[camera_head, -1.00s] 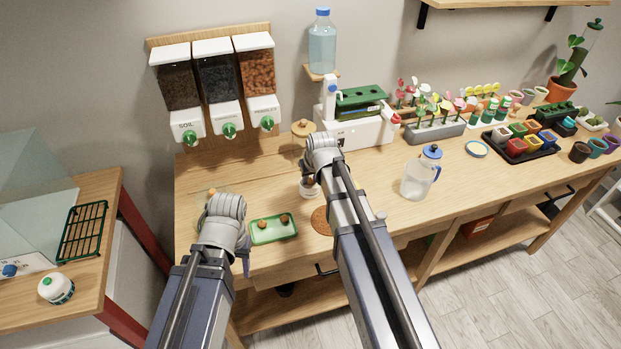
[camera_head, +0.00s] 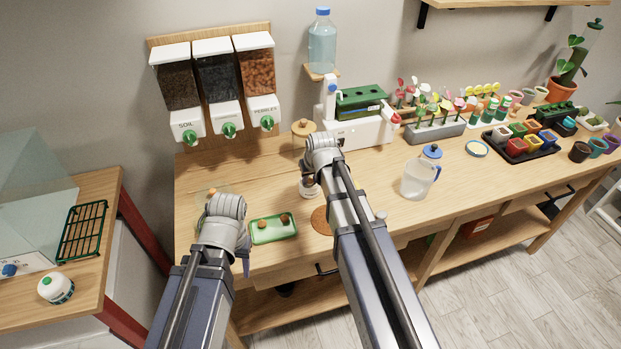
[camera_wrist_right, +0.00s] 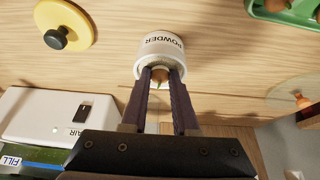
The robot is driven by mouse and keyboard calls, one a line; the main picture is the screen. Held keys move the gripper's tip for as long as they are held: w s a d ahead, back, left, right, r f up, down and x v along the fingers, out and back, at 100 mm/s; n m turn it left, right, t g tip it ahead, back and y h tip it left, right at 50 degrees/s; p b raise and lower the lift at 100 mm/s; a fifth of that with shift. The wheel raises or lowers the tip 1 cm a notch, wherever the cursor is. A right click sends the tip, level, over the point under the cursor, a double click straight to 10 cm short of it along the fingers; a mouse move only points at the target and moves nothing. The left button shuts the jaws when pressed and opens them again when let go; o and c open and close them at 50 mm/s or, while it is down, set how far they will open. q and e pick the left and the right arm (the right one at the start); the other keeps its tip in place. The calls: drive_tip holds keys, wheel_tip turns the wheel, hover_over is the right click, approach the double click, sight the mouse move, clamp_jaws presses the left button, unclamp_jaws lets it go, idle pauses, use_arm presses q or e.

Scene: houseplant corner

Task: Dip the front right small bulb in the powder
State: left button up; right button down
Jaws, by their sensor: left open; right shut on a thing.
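In the right wrist view my right gripper (camera_wrist_right: 160,88) is shut on a small brown bulb (camera_wrist_right: 160,75) with a green tip. The bulb is at the mouth of the white pot labelled POWDER (camera_wrist_right: 160,45); I cannot tell how deep it sits. In the head view the powder pot (camera_head: 307,191) is partly hidden by my right gripper (camera_head: 311,180). The green tray (camera_head: 262,240) stands left of the pot with two brown bulbs (camera_head: 284,218) in it. My left gripper (camera_head: 245,262) is open at the tray's left side, its fingers largely hidden by its wrist.
A clear jug (camera_head: 417,176) stands to the right. The white machine (camera_head: 362,132) and the dispensers (camera_head: 225,90) are behind. Bare tabletop lies around the jug.

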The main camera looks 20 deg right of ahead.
wheel_tip(320, 180, up, 7)
drive_tip(key=p, duration=0.7)
idle(0.4)
